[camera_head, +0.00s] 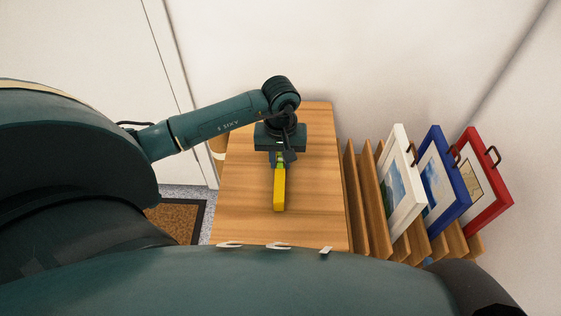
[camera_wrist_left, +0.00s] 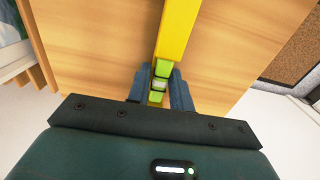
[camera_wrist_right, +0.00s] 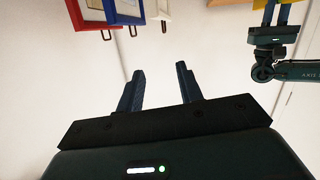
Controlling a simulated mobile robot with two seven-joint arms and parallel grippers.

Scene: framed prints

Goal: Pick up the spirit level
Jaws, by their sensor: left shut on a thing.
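The yellow spirit level (camera_head: 279,190) is over the wooden table, with its long side running toward the table's front edge. Its green vial part shows in the left wrist view between the fingers, and its yellow body (camera_wrist_left: 177,30) extends away from them. My left gripper (camera_head: 280,160) is shut on the level near one end; it also shows in the left wrist view (camera_wrist_left: 160,88). I cannot tell whether the level touches the table. My right gripper (camera_wrist_right: 160,85) is open and empty, and shows only in the right wrist view.
The wooden table (camera_head: 240,205) is otherwise clear apart from several small white pieces (camera_head: 278,246) at its front edge. A slatted wooden rack (camera_head: 372,190) on the right holds white (camera_head: 405,215), blue (camera_head: 460,205) and red (camera_head: 500,200) framed prints. A brown doormat (camera_head: 175,220) lies left.

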